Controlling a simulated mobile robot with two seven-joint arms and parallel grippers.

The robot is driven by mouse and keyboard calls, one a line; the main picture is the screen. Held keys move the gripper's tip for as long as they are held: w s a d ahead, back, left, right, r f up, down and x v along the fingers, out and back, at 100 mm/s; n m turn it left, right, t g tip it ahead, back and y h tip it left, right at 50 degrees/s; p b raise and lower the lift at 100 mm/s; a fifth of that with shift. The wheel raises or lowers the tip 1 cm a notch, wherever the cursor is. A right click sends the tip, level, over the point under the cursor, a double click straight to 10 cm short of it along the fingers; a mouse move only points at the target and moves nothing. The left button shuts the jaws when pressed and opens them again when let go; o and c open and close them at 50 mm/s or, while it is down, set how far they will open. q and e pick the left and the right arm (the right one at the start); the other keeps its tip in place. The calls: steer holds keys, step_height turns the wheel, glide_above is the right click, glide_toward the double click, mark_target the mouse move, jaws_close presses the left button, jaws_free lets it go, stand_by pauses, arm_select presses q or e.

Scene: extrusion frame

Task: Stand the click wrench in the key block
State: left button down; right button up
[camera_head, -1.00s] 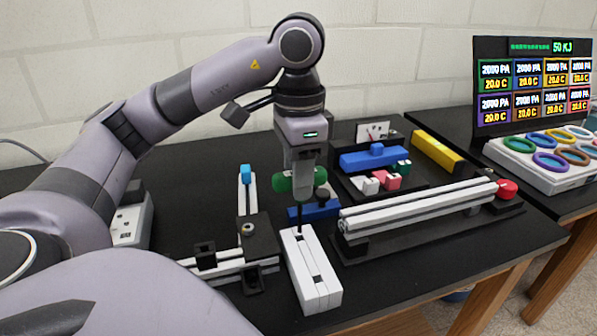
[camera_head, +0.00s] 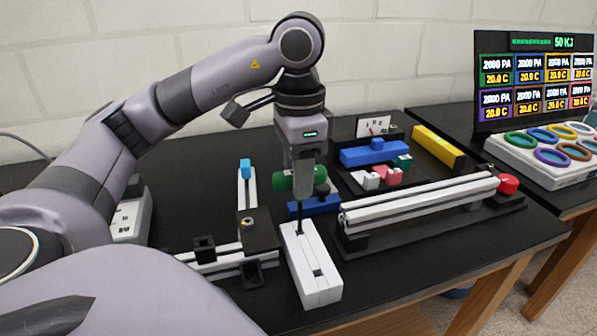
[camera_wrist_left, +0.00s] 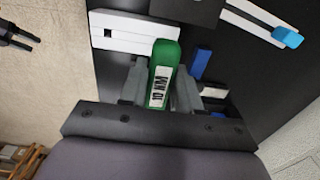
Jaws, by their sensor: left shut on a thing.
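The click wrench has a green handle (camera_head: 284,179) and a thin dark shaft (camera_head: 299,216) pointing down. My left gripper (camera_head: 304,184) is shut on the handle and holds the wrench upright. In the left wrist view the labelled green handle (camera_wrist_left: 164,60) lies between my left fingers (camera_wrist_left: 160,88). The white key block (camera_head: 318,289) has dark openings in its top. The shaft's lower end meets the far opening; how deep it sits cannot be told. The block also shows in the left wrist view (camera_wrist_left: 125,42). My right gripper is not in view in the head view.
A white rail fixture with black blocks (camera_head: 262,232) stands close left of the key block. A long rail (camera_head: 420,204) with a red knob lies to the right. A blue part (camera_head: 375,155) sits on a black tray behind. The table's front edge is close to the key block.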

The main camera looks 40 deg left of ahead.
arm_select(q)
steer(key=shift+f, duration=0.15)
steer(key=shift+f+b, duration=2)
steer(key=shift+f, duration=0.1)
steer(key=c, duration=0.7)
jaws_free()
step_height(320, 180, up, 6)
steer(key=p, duration=0.3)
steer(key=shift+f, duration=0.2)
steer(key=shift+r+p, duration=0.35)
steer(key=shift+r, duration=0.5)
steer(key=shift+d+f, duration=0.1)
